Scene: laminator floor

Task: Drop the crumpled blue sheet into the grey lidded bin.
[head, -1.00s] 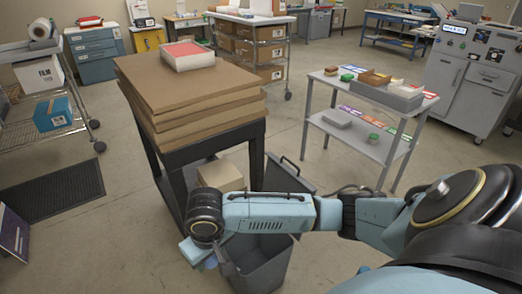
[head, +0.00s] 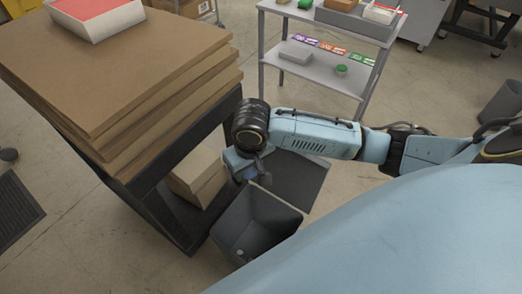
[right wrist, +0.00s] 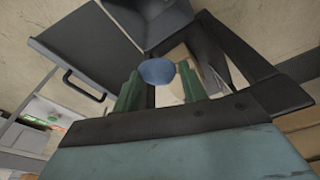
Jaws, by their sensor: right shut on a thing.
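The crumpled blue sheet is a small ball (right wrist: 157,71) between the two green fingers of my right gripper (right wrist: 158,88) in the right wrist view. The right gripper (head: 250,174) is shut on it; in the head view, the arm hides much of the sheet. The grey bin (head: 262,222) stands open on the floor, its dark lid (head: 302,182) swung back beyond it. In the head view the gripper appears at the bin's far left rim, not over its middle. The bin (right wrist: 150,18) and lid (right wrist: 88,42) also show at the top of the wrist view. My left gripper is out of view.
A dark-legged table with stacked brown boards (head: 130,75) stands close left of the bin, with a cardboard box (head: 198,178) on its lower shelf. A grey shelf table (head: 320,62) stands behind. Floor right of the bin is largely clear.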

